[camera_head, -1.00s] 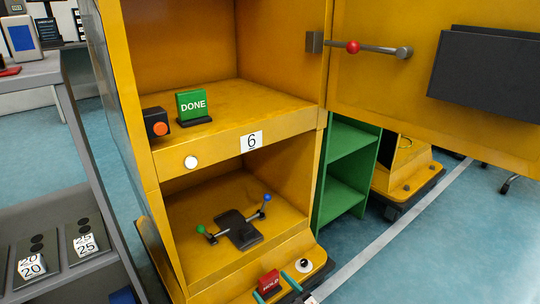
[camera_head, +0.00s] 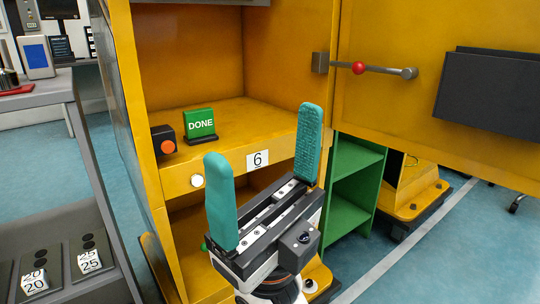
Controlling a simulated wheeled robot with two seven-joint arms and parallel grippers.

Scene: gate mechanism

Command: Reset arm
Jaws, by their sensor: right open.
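My right gripper (camera_head: 266,173) is in the middle of the camera_head view, its two teal fingers wide apart with nothing between them. It appears in front of the yellow cabinet (camera_head: 210,180), over the "6" label and the lower compartment. It hides most of the lower compartment, where only a bit of a green knob (camera_head: 209,243) shows at its left. The cabinet door (camera_head: 440,110) stands open at the right, with a red-balled handle (camera_head: 359,68). My left gripper is not in view.
A green DONE sign (camera_head: 200,125) and a black box with an orange button (camera_head: 163,140) stand on the upper shelf. A white button (camera_head: 197,181) sits on the cabinet front. A grey rack (camera_head: 60,220) with white numbered blocks stands left. Blue floor is clear at lower right.

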